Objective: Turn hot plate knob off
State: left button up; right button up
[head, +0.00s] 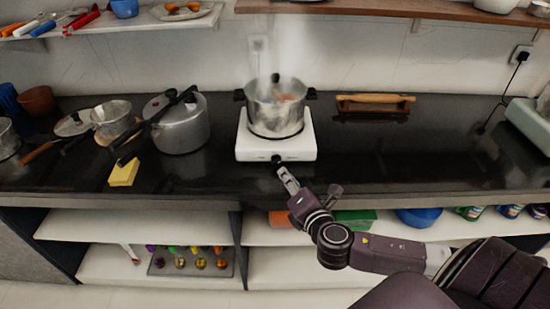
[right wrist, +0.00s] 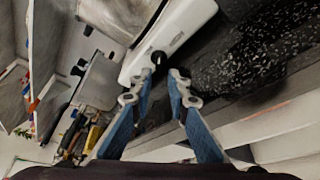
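The white hot plate (head: 246,148) stands on the black counter, with a steaming metal pot (head: 275,108) on it. Its small black knob (head: 277,159) is on the front face. My right gripper (head: 284,172) is just in front of the knob, pointing at it. In the right wrist view the knob (right wrist: 158,58) shows just beyond the two fingertips, roughly in line with the gap between them. The right gripper (right wrist: 164,76) is open with nothing between its fingers. Whether a fingertip touches the knob cannot be told. My left gripper is not in view.
A pressure cooker (head: 181,128), a yellow sponge stack (head: 124,172) and other pans are on the counter at left. A rolling pin (head: 375,98) lies on a stand to the right. Open shelves are below.

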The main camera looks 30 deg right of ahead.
aim_at(277, 163)
jog(key=shift+w+d+r, duration=0.1)
jog(key=shift+w+d, duration=0.1)
jog(key=shift+w, duration=0.5)
jog(key=shift+x, duration=2.75)
grip_shut()
